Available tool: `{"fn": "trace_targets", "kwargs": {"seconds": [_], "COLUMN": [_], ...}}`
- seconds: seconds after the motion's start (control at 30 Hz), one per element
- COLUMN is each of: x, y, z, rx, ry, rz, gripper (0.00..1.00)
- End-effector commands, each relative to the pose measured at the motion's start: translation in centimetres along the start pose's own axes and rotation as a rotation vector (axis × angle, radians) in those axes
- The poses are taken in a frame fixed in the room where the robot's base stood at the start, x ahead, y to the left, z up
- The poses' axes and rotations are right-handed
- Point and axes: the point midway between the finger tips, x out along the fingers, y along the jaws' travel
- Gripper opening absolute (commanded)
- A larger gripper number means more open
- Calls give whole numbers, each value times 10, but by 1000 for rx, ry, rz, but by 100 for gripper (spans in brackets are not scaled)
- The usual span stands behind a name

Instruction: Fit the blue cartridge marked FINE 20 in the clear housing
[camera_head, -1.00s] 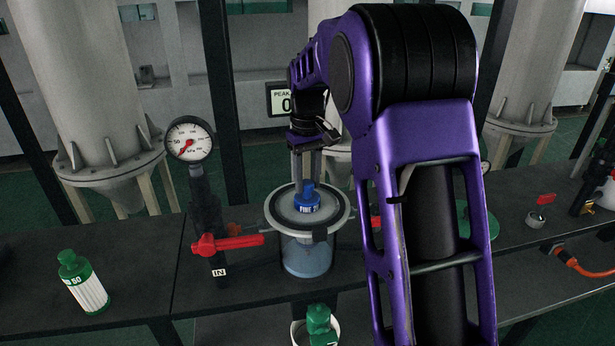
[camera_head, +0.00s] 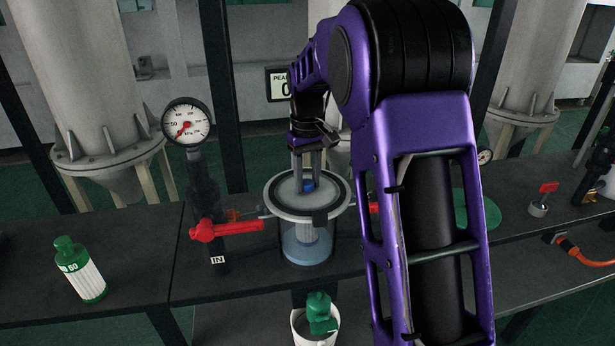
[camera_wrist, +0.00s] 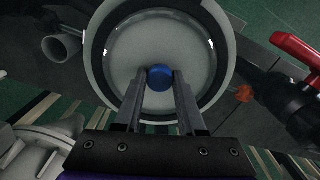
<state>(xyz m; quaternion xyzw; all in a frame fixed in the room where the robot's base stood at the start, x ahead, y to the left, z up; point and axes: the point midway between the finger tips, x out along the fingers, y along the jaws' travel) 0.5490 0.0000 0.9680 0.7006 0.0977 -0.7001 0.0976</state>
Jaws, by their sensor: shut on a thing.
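The blue cartridge (camera_head: 308,185) stands in the clear housing (camera_head: 305,248). Only its blue top shows above the rim in the head view, and its pale body shows through the clear wall. In the wrist view its round blue knob (camera_wrist: 160,78) sits near the middle of the open housing's rim (camera_wrist: 222,112). My gripper (camera_head: 307,186) points down over the housing with its fingertips on both sides of the knob, shut on it. The FINE 20 marking is hidden now. I cannot tell whether the cartridge touches the housing floor.
A green-capped cartridge marked 50 (camera_head: 80,270) stands at left. A pressure gauge (camera_head: 186,122) and red-handled valve (camera_head: 225,229) stand close left of the housing. A white container (camera_head: 302,330) with a green item (camera_head: 319,314) is below in front. A green disc (camera_head: 488,212) lies at right.

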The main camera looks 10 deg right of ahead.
Motion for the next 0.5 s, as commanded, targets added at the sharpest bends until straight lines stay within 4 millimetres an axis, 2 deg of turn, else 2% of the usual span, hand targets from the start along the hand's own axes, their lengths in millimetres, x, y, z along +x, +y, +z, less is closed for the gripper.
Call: {"fn": "trace_targets", "kwargs": {"seconds": [0.5], "x": [21], "y": [0], "z": [0], "rx": [0], "ry": [1], "rz": [0], "gripper": [0]}}
